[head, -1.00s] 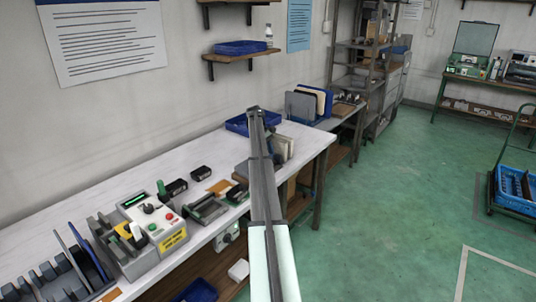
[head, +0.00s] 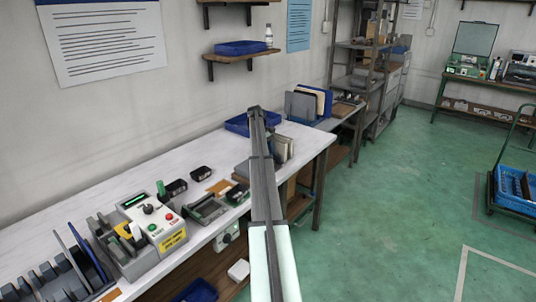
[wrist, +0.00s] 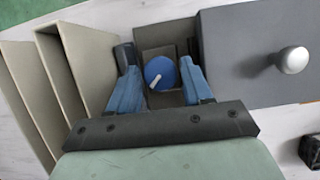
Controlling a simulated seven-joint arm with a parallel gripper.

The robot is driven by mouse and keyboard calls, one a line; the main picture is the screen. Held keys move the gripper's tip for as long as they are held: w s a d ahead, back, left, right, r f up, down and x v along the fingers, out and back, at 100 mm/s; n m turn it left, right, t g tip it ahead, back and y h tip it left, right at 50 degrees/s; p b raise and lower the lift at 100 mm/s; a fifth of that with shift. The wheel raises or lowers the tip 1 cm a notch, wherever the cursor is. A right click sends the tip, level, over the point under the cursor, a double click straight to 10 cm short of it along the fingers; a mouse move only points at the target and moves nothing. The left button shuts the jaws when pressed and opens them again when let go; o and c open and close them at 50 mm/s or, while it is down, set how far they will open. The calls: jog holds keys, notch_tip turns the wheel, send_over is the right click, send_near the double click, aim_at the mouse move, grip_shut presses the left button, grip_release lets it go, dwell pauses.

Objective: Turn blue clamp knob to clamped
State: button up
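The blue clamp knob (wrist: 159,72) shows in the wrist view, round, with a white pointer mark angled toward the lower left of the picture. It sits on a dark grey block (wrist: 152,52). My gripper (wrist: 161,80) is open, with one blue finger on each side of the knob and visible gaps between the fingers and the knob. Whether the fingertips are level with the knob is hard to tell. In the head view, my arm reaches over the bench and hides the knob and my gripper.
A grey box with a silver round handle (wrist: 292,60) stands right of the knob. Beige upright panels (wrist: 88,65) stand close on the left. A small black object (wrist: 311,150) lies at lower right. In the head view, a blue tray (head: 237,125) lies behind my arm.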

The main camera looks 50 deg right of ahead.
jog(key=v, duration=1.4)
jog(key=shift+f, duration=0.1)
jog(key=s+d+m+t+y, duration=0.1)
jog(key=s+d, duration=0.1)
jog(key=s, duration=0.7)
jog(key=s+d+m+t, duration=0.1)
jog(key=s+d, duration=0.1)
jog(key=s, duration=0.7)
jog(key=w+a+n+t+h, duration=0.1)
jog(key=w+a+n+t, duration=0.1)
jog(key=w+a+t, duration=0.35)
jog(key=shift+t, duration=0.75)
jog(key=x, duration=0.4)
jog(key=d+x, duration=0.1)
jog(key=x, duration=0.9)
jog(key=shift+w+d, duration=0.25)
jog(key=shift+w, duration=0.05)
